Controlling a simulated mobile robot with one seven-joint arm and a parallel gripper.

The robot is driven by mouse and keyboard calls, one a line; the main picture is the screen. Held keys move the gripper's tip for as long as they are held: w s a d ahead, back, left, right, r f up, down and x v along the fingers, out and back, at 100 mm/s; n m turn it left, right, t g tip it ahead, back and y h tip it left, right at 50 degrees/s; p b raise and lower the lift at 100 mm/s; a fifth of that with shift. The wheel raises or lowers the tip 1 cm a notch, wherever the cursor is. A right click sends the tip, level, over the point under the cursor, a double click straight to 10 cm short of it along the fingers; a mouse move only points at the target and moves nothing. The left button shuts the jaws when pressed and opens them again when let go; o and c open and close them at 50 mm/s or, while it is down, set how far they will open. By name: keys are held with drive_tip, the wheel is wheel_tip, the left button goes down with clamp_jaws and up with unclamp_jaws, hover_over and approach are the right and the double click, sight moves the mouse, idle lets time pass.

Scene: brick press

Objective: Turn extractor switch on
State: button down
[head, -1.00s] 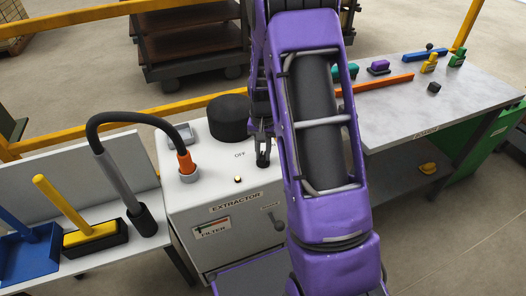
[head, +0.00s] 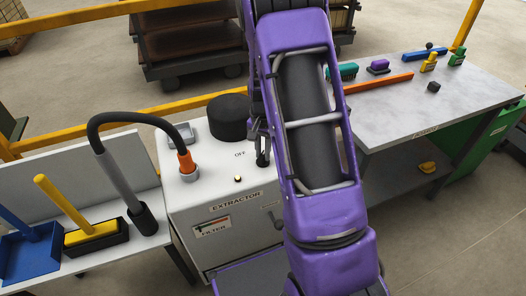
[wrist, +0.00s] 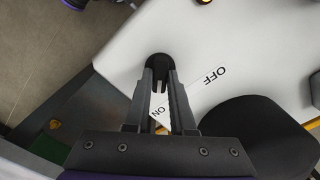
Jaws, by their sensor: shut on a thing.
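The extractor (head: 185,220) is a pale box with an "EXTRACTOR" label on its front. Its black switch knob (head: 262,160) stands on the top, right of the "OFF" lettering. In the wrist view the knob (wrist: 159,60) is between my fingertips, with "OFF" to its right and "ON" beneath it, partly covered by a finger. My gripper (wrist: 160,80) is shut on the knob from above. In the head view my gripper (head: 257,135) is largely hidden behind my purple arm. The fingers hide part of the knob, and I cannot tell its exact setting.
A black round cap (head: 228,118) and a hose with an orange collar (head: 186,160) stand on the extractor. A small pale lamp (head: 238,179) is near its front edge. A grey table (head: 410,115) with coloured items is at right. A yellow rail (head: 100,130) runs behind.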

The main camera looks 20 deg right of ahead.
sight(263, 155)
drive_tip(key=c, duration=0.8)
unclamp_jaws()
drive_tip(key=shift+o, duration=0.2)
wheel_tip(263, 155, up, 17)
drive_tip(key=p, duration=0.2)
drive_tip(key=shift+r+p, duration=0.2)
drive_tip(key=shift+p, duration=0.1)
